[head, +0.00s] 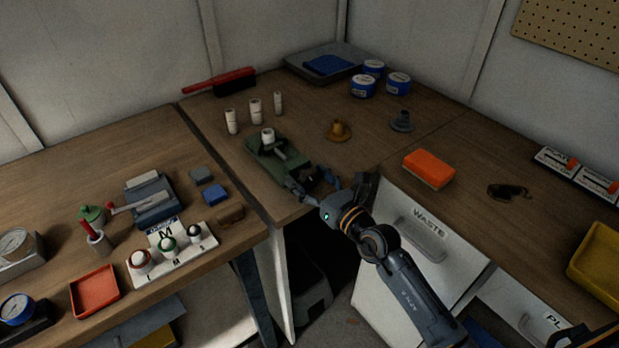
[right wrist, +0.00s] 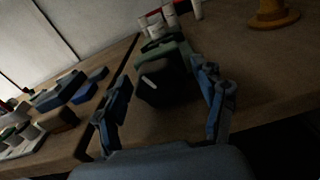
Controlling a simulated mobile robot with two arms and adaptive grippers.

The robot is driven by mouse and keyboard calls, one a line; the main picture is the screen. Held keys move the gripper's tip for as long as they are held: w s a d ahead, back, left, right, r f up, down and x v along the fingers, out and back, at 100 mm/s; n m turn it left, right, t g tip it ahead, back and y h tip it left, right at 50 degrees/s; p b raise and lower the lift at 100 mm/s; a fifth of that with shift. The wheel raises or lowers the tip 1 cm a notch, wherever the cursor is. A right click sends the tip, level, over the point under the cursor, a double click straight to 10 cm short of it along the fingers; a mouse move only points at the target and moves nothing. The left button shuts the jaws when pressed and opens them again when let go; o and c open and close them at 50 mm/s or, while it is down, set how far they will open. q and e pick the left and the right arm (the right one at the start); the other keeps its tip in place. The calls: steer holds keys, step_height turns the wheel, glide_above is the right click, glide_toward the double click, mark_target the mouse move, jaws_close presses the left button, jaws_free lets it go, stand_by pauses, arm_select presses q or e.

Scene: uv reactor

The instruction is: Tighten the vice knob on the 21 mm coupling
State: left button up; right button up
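The green vice (head: 265,155) stands near the front edge of the bench corner, with a white coupling (head: 268,135) upright in it. In the right wrist view the vice (right wrist: 172,48) lies straight ahead. Its dark knob (right wrist: 160,88), with a white mark, faces my wrist camera. My right gripper (head: 314,183) is open at the knob's end of the vice. In the right wrist view its two fingers are spread on either side of the knob, with visible gaps. In the head view the knob is largely obscured by the gripper. My left gripper is not in view.
Several white couplings (head: 254,109) stand behind the vice. A yellow-brown flanged part (head: 338,130) and an orange block (head: 428,168) are to the right. The WASTE drawer (head: 425,235) is below the bench edge. A button panel (head: 170,255) is at left.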

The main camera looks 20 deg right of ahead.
steer(key=c, duration=1)
steer(key=shift+r+m+p, duration=0.15)
steer(key=shift+m+p, duration=0.55)
steer(key=shift+m, duration=0.6)
steer(key=o, duration=1.2)
steer(key=shift+c, duration=0.2)
